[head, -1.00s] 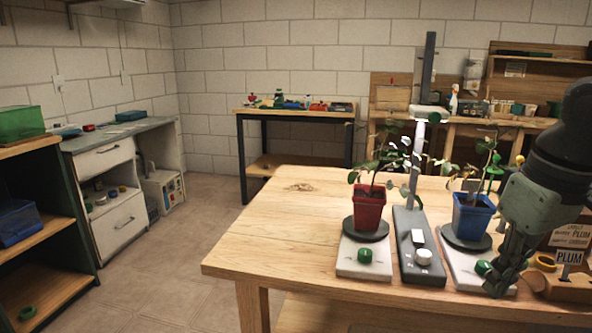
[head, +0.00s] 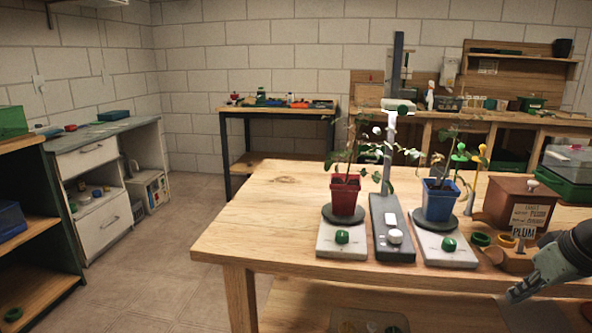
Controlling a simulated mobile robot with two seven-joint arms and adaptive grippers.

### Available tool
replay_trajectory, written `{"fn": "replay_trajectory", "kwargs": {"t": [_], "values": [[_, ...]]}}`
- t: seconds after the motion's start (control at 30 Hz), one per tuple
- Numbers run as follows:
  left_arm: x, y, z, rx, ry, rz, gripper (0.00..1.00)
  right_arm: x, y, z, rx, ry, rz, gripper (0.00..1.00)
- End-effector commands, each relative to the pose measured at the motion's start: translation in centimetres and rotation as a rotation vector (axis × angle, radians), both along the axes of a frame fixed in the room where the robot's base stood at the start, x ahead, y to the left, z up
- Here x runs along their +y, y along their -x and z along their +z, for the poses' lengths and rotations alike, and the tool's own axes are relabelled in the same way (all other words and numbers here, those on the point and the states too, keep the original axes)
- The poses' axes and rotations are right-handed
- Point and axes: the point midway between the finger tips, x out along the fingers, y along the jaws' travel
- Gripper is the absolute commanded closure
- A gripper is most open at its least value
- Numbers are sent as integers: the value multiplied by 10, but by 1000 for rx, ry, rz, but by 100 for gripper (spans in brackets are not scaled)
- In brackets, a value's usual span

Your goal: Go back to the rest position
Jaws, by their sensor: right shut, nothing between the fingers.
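My right gripper (head: 517,294) is at the lower right of the head view, at the front edge of the wooden table (head: 290,210). It is shut and empty, with its fingers pointing down and left, apart from the pots. A red pot (head: 344,195) with a seedling stands on a dark disc on a white base at left. A blue pot (head: 438,203) with a seedling stands on a similar base at right. My left gripper is out of view.
A grey post stand (head: 390,228) rises between the pots. The table's left part is clear. A shelf (head: 40,250) stands at far left.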

Motion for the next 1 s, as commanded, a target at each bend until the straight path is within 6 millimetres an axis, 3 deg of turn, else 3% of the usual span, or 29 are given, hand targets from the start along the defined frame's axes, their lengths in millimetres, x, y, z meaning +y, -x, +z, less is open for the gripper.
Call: {"fn": "replay_trajectory", "kwargs": {"t": [0.03,0.13,0.2,0.3,0.47,0.6,0.7,0.8,0.9,1.0], "values": [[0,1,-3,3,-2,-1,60,-17,6,-35,-4,-10,-37,100],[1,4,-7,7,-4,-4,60,-44,21,-104,-9,13,-89,100],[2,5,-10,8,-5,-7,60,-53,38,-154,2,35,-116,100],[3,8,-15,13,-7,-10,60,-52,67,-225,31,66,-138,100],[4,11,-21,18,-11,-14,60,-17,122,-329,102,111,-131,100],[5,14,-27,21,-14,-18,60,43,169,-402,166,139,-86,100],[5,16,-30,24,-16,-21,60,91,196,-438,203,154,-40,100],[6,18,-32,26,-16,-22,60,131,213,-460,226,164,3,100],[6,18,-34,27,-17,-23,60,157,223,-471,239,172,36,100],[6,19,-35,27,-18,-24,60,169,228,-475,243,177,51,100]]}}
